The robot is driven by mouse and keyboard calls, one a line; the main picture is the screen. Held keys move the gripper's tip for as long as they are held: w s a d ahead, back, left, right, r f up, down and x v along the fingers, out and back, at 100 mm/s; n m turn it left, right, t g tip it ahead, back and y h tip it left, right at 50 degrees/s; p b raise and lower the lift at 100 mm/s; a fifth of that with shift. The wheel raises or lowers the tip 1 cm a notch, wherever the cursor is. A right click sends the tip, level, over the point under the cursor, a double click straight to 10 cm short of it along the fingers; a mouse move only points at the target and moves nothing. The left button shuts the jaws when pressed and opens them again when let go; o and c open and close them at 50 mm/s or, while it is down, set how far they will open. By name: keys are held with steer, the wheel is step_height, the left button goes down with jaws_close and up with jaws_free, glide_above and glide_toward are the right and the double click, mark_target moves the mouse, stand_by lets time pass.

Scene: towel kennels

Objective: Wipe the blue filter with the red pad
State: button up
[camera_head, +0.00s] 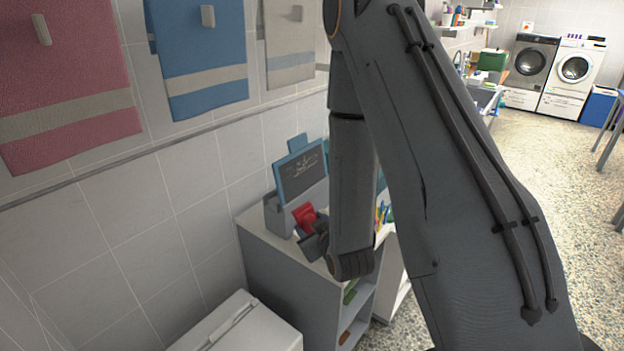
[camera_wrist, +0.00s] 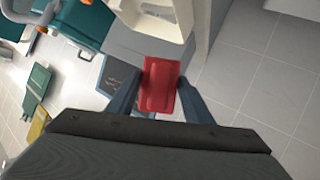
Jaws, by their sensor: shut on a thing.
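My gripper (camera_head: 313,238) is shut on the red pad (camera_head: 305,214), seen over the cabinet top in the head view. In the wrist view the red pad (camera_wrist: 160,85) sits between the two fingers of my gripper (camera_wrist: 160,90). The blue filter (camera_head: 301,171), a blue-framed panel with a dark face and pale marks, stands tilted in a grey holder, just behind and above the pad. Part of its dark face shows left of the pad in the wrist view (camera_wrist: 118,74). The pad looks apart from the face, but contact is hard to judge.
The grey cabinet (camera_head: 285,277) has open shelves with small items. Pens stand on its top, partly behind my arm. Pink (camera_head: 65,75), blue (camera_head: 198,55) and grey (camera_head: 290,40) towels hang on the tiled wall. A white box (camera_head: 243,325) stands at the lower left.

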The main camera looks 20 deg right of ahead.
steer(key=w+d+r+n+y+b, duration=0.35)
steer(key=w+r+n+b, duration=0.45)
steer(key=n, duration=0.3)
steer(key=w+a, duration=0.3)
steer(key=w, duration=0.2)
steer(key=shift+w+f+b, duration=0.15)
steer(key=shift+f+b, duration=0.2)
steer(key=shift+f, duration=0.1)
steer(key=shift+w+a+f+b, duration=0.2)
steer(key=shift+w+a+b, duration=0.15)
steer(key=shift+w+a, duration=0.3)
stand_by(0.5)
steer(key=shift+w+d, duration=0.1)
steer(key=shift+d, duration=0.05)
steer(key=shift+h, duration=0.25)
steer(key=shift+w+d, duration=1.1)
steer(key=shift+d, duration=0.3)
steer(key=shift+w+d, duration=1.05)
steer(key=shift+d, duration=0.3)
steer(key=shift+w+d+p, duration=0.25)
steer(key=shift+w+d, duration=0.7)
steer(key=shift+d, duration=0.4)
steer(key=shift+w+d+p, duration=0.2)
steer(key=shift+w+d, duration=0.7)
steer(key=shift+d, duration=0.45)
steer(key=shift+w+d+p, duration=0.25)
steer(key=shift+w+d, duration=0.7)
steer(key=shift+d, duration=0.4)
steer(key=shift+a, duration=0.15)
